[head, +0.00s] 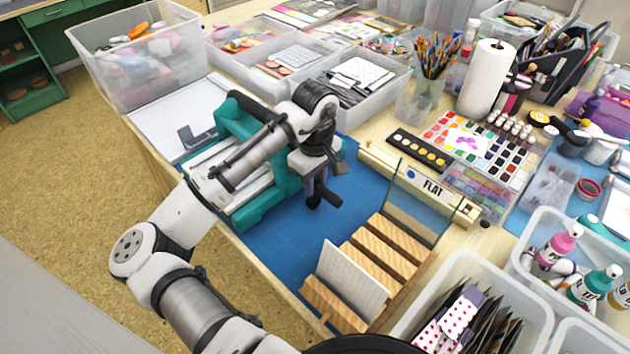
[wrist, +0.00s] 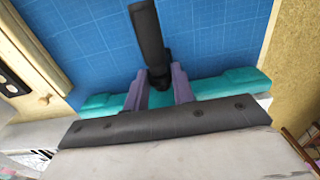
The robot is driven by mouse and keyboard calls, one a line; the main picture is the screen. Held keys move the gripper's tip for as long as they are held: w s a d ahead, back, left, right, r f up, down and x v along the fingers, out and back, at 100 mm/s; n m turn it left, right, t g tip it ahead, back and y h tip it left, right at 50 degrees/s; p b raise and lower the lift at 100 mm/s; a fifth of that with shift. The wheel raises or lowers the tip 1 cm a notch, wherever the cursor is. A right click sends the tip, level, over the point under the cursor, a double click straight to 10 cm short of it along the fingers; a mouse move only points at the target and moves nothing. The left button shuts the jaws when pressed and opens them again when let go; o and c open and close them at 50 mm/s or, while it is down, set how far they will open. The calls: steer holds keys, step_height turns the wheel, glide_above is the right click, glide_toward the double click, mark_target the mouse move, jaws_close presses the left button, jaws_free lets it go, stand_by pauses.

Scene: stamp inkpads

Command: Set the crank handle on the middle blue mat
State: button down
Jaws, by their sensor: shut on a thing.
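A black crank handle (head: 326,194) is in my gripper (head: 313,184), beside the right side of a teal and white press (head: 265,200). In the wrist view the crank handle (wrist: 148,35) reaches away from between the two purple fingers of my gripper (wrist: 160,85), which are shut on its near end. The blue mat (head: 275,250) lies under and around the press and fills the far part of the wrist view (wrist: 90,45). I cannot tell whether the handle touches the mat. My arm hides part of the press.
A wooden rack (head: 378,254) with a white panel stands on the mat's front right, next to a clear pane and a FLAT sign (head: 432,188). Clear bins (head: 140,60) line the back. Another blue mat (head: 518,218) is at right. Bare mat lies right of the press.

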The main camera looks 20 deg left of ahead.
steer(key=shift+f, duration=0.4)
steer(key=shift+f, duration=0.15)
steer(key=c, duration=1.2)
jaws_free()
steer(key=shift+o, duration=0.2)
step_height(320, 180, up, 12)
steer(key=b, duration=0.1)
